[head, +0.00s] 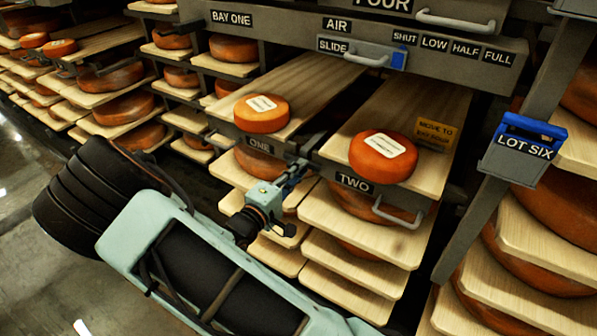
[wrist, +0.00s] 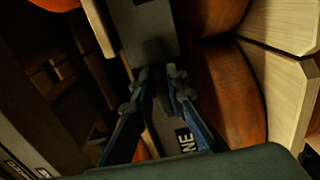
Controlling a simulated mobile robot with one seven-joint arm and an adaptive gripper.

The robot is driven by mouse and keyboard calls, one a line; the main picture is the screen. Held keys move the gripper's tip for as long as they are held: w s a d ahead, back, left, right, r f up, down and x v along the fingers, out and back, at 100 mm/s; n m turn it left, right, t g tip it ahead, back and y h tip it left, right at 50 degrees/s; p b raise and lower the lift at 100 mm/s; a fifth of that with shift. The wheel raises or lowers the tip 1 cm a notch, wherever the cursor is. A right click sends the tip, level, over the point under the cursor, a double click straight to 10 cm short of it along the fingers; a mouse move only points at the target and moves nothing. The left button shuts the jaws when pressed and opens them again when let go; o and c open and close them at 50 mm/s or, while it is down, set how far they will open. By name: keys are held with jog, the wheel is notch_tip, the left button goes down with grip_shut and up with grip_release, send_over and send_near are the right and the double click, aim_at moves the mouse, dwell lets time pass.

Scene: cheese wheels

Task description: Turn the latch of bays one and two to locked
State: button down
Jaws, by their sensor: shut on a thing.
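The bay one shelf front (head: 231,130) carries the plate ONE (head: 258,144), and the bay two front (head: 330,171) carries the plate TWO (head: 354,183). My gripper (head: 298,172) is at the right end of bay one's front, beside the gap between the bays. In the wrist view its blue-grey fingers (wrist: 160,72) are closed on a small dark part, which looks like the bay one latch (wrist: 156,52). Part of the plate ONE shows below them. Whether this latch is turned to locked is not clear. I cannot make out a separate latch on bay two.
Labelled orange cheese wheels sit on the bay one board (head: 262,114) and bay two board (head: 384,155). A pull handle (head: 397,213) juts from bay two's front. Above is the AIR slide handle (head: 368,58). A LOT SIX box (head: 522,149) hangs on the right post.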

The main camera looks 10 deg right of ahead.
jog(key=c, duration=1.9)
grip_release()
jog(key=shift+c, duration=0.2)
jog(key=shift+s+a, duration=0.1)
jog(key=v, duration=1.1)
jog(key=shift+s+a, duration=0.25)
jog(key=shift+s, duration=0.05)
jog(key=shift+r, duration=0.1)
